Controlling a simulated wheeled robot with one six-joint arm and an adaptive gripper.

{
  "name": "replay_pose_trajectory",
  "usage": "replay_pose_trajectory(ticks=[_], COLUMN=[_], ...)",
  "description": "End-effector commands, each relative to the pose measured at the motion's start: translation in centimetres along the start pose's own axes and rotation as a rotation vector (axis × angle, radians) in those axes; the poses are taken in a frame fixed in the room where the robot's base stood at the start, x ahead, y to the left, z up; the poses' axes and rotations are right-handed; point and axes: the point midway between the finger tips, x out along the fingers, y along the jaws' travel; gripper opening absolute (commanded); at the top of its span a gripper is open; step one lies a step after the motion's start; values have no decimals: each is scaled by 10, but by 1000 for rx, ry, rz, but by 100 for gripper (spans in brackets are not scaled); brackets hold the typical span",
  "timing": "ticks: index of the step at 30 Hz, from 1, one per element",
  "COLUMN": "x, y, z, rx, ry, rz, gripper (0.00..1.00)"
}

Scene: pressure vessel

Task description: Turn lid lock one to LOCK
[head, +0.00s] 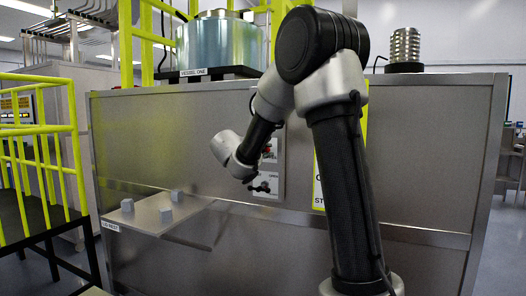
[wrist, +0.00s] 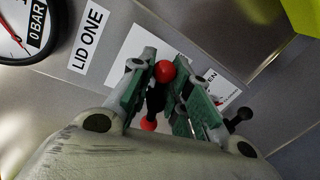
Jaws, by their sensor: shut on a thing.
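The lid lock one handle, a dark bar with red ball ends (wrist: 165,70), shows in the wrist view between my fingers, in front of a white plate by the "LID ONE" label (wrist: 88,42). My gripper (wrist: 162,88), with green-lined fingers, is shut on this handle. The fingers hide much of the handle and the plate's lettering; only "EN" reads clearly, so I cannot tell the handle's exact setting. In the head view my wrist is at the panel plates (head: 269,183) on the steel cabinet, and the grip itself is hidden.
A gauge (wrist: 25,30) reading near 0 BAR is at the wrist view's upper left. A black knob (wrist: 243,114) sits right of my fingers. In the head view, a shelf (head: 150,214) with small grey blocks juts out at left, near a yellow railing (head: 40,130).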

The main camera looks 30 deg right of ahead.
Motion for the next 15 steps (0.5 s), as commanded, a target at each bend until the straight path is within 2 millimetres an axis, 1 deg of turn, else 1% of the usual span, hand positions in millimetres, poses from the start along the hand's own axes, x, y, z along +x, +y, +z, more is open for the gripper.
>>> replay_pose_trajectory(ticks=[1, 9, 15], x=[2, 2, 3], y=[-7, -12, -13], z=[2, 0, 0], rx=[29, 197, 266], ry=[2, 36, 51], rz=[-11, -12, -12], gripper=[0, 0, 0])
